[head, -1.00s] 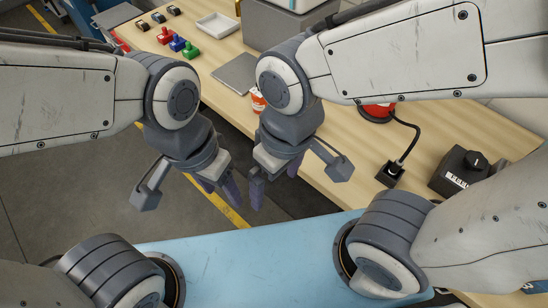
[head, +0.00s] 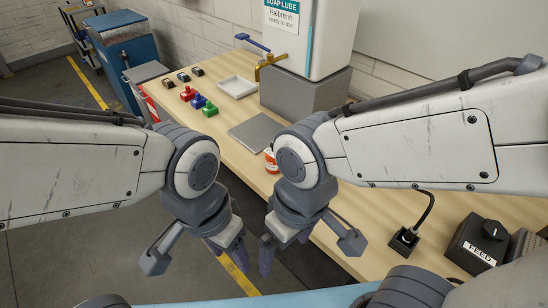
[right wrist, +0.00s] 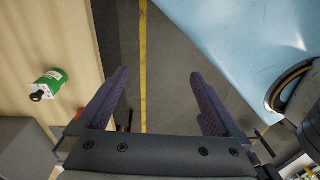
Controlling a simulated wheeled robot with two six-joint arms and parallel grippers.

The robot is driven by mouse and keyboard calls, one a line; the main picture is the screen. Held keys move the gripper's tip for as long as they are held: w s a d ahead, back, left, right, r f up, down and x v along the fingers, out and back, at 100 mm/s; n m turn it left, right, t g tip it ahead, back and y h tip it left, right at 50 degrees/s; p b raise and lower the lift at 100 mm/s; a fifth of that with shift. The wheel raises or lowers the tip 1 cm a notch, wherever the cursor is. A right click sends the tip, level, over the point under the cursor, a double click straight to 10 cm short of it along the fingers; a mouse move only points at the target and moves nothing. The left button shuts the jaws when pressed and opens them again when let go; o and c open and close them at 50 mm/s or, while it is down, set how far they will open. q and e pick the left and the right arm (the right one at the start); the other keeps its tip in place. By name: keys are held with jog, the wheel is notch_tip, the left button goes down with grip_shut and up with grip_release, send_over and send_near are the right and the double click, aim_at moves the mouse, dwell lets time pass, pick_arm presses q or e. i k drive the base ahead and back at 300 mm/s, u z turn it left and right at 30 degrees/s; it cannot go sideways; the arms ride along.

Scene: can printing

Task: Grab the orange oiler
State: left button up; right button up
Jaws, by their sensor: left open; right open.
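An orange-and-white can (head: 271,160), which looks like the orange oiler, stands on the wooden bench, partly hidden behind my right arm in the head view. In the right wrist view a green can with a black tip (right wrist: 47,83) shows on the bench at the left. A small orange bit (right wrist: 80,112) shows beside my finger there, mostly hidden. My left gripper (head: 228,248) is open and empty, over the floor in front of the bench. My right gripper (head: 284,246) is open and empty near the bench's front edge; its spread fingers show in the wrist view (right wrist: 160,77).
The wooden bench (head: 340,215) carries a grey plate (head: 257,133), a white tray (head: 237,88) and red, blue and green stamps (head: 199,101). A soap lube tank (head: 325,40) stands on a grey block (head: 300,97). A black FEED box (head: 478,243) is at right.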

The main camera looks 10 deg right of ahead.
aim_at(272, 167)
jog(key=z, duration=0.5)
jog(key=k, duration=1.1)
jog(key=u, duration=0.75)
jog(key=i, duration=1.45)
jog(key=z, duration=0.25)
